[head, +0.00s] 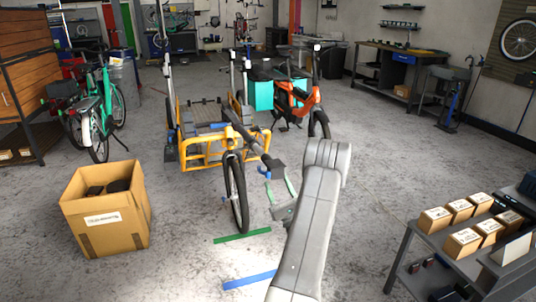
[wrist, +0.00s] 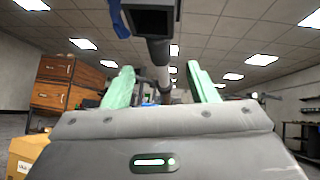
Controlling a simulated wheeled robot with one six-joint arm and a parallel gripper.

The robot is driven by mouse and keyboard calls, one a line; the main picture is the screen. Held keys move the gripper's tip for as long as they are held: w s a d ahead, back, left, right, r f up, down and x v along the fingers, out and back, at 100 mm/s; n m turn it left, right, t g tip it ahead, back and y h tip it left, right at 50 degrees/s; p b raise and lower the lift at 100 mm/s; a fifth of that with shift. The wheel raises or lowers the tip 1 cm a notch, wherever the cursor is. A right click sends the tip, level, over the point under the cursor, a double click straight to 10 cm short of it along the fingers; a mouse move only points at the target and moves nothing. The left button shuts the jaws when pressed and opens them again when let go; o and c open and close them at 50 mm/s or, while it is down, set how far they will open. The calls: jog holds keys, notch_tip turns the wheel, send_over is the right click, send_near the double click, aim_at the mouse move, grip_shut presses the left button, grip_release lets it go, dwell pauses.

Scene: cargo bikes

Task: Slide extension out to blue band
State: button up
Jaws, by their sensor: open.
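The orange-yellow cargo bike (head: 205,148) stands mid-floor with its front wheel (head: 237,195) toward me. A dark grey extension tube (head: 250,142) sticks out from it toward me and ends in a dark square end piece (head: 276,166). A green band (head: 242,238) and, nearer me, a blue band (head: 249,280) lie on the floor. My gripper (head: 281,190) has green fingers and is open, just below the tube's end. In the wrist view my gripper (wrist: 160,88) is empty; the square end piece (wrist: 151,22) and a blue lever (wrist: 118,20) are above it.
A cardboard box (head: 105,215) stands at left front. A grey cart (head: 415,245) with several small cartons is at right front. A red-orange bike (head: 298,100) with a teal box and a green bike (head: 97,115) stand behind. Floor around the blue band is clear.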

aim_at(268, 162)
jog(key=p+x, duration=0.1)
jog(key=x, duration=0.8)
jog(key=shift+a+p, duration=0.1)
jog(key=shift+p, duration=0.25)
grip_shut()
